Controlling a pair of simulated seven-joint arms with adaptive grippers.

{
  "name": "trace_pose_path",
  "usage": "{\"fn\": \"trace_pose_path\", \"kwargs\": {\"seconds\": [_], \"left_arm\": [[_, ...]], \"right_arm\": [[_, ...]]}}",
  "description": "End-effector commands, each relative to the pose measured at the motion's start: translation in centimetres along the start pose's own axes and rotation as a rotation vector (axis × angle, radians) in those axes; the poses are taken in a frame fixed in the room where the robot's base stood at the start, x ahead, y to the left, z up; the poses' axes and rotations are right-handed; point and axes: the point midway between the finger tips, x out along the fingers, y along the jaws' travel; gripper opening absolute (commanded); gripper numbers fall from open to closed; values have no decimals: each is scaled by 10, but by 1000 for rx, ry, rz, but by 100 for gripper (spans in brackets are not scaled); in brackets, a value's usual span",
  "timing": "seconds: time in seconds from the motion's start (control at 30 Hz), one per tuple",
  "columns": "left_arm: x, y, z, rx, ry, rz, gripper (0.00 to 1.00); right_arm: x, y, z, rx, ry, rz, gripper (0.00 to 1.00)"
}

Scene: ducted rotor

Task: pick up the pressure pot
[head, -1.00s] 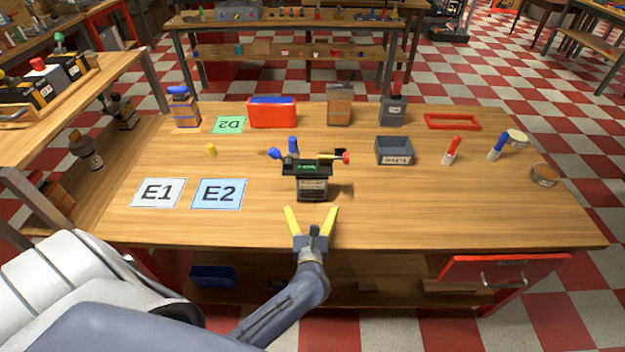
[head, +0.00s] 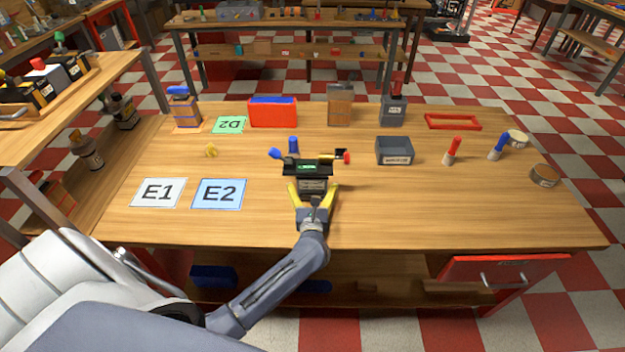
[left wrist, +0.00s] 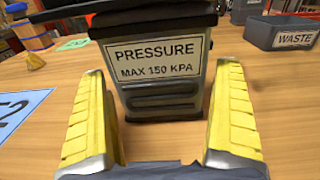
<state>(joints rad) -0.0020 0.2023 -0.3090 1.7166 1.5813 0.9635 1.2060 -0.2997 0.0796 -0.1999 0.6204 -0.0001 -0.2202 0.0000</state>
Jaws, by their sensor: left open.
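The pressure pot (head: 314,184) stands upright on the wooden table, with a dark top carrying a blue knob at left and a red knob at right. In the left wrist view the pressure pot (left wrist: 160,78) shows its label "PRESSURE MAX 150 KPA". My left gripper (head: 314,190) is open, its yellow fingers one to each side of the pot's lower body, from the front. In the left wrist view the left gripper (left wrist: 165,125) has its fingers apart, with the pot between and just beyond them. Whether they touch it cannot be told. My right gripper is not in view.
Cards E1 (head: 158,193) and E2 (head: 219,194) lie left of the pot. A grey waste bin (head: 395,151) stands behind right. A blue piece (head: 293,145) stands close behind the pot. Red (head: 453,151) and blue (head: 498,147) handled tools stand further right. The table's front right is clear.

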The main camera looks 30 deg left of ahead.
Motion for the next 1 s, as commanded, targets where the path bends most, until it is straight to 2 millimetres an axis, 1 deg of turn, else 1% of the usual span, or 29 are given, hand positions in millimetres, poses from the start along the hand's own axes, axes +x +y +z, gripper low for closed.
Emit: {"fn": "trace_pose_path", "kwargs": {"seconds": [0.03, 0.1, 0.3, 0.83, 0.87, 1.0], "left_arm": [[5, 0, 0, 0, 0, 0, 100], [8, 0, 0, 0, 1, 0, 100], [8, 0, 0, 0, 1, 0, 100], [8, 0, 0, 0, 0, 0, 38], [8, 0, 0, 0, 0, 0, 36], [8, 0, 1, -1, -2, 0, 36]], "right_arm": [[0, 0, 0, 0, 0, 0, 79], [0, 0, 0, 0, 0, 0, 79], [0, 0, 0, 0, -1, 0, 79], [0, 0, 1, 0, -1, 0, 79], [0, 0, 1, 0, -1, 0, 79], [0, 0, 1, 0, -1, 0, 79]]}}
